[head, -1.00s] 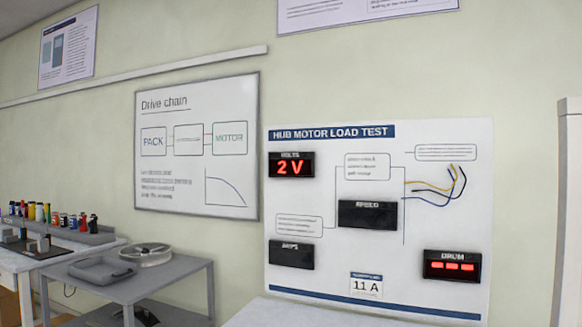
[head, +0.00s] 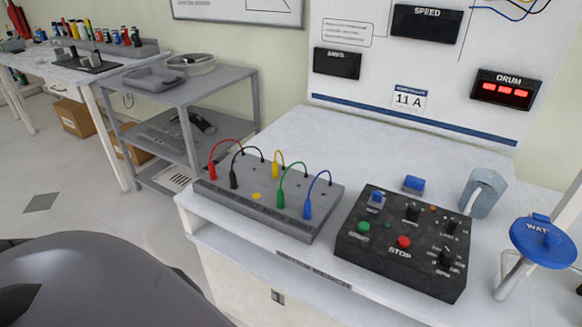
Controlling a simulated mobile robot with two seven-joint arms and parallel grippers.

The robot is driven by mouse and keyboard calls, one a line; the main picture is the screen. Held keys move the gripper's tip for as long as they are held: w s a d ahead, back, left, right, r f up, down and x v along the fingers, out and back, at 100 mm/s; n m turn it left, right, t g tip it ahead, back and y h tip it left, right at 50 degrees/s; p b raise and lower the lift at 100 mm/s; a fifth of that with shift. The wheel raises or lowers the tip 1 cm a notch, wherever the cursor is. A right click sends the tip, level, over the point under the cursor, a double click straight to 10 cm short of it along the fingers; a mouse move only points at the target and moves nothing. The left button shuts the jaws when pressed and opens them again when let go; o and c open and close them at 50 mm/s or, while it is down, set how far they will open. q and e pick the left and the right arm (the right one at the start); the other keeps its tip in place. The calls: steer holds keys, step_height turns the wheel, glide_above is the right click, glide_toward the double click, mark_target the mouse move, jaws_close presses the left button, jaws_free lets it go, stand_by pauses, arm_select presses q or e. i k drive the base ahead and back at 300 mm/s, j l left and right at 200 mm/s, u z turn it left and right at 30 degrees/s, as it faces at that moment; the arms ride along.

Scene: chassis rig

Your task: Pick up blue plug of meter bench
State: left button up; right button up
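The blue plug (head: 308,211) stands upright at the right end of a grey sloped panel box (head: 262,221), which appears to be the meter bench. A blue lead arches from the plug up and back to the box near its right edge. Green (head: 280,199), yellow (head: 275,172), black (head: 233,181) and red (head: 212,171) plugs stand along the same box, each with its own arched lead. The green plug is the nearest neighbour, to the left of the blue one. Neither of my grippers is in view.
A black control box (head: 400,290) with knobs and a red stop button stands close right of the panel box on a white table (head: 300,140). Behind it are a small blue block (head: 414,184) and a grey-blue holder (head: 484,192). A blue disc (head: 545,241) stands far right.

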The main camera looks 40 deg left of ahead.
mark_target(307, 205)
steer(key=u, duration=1.1)
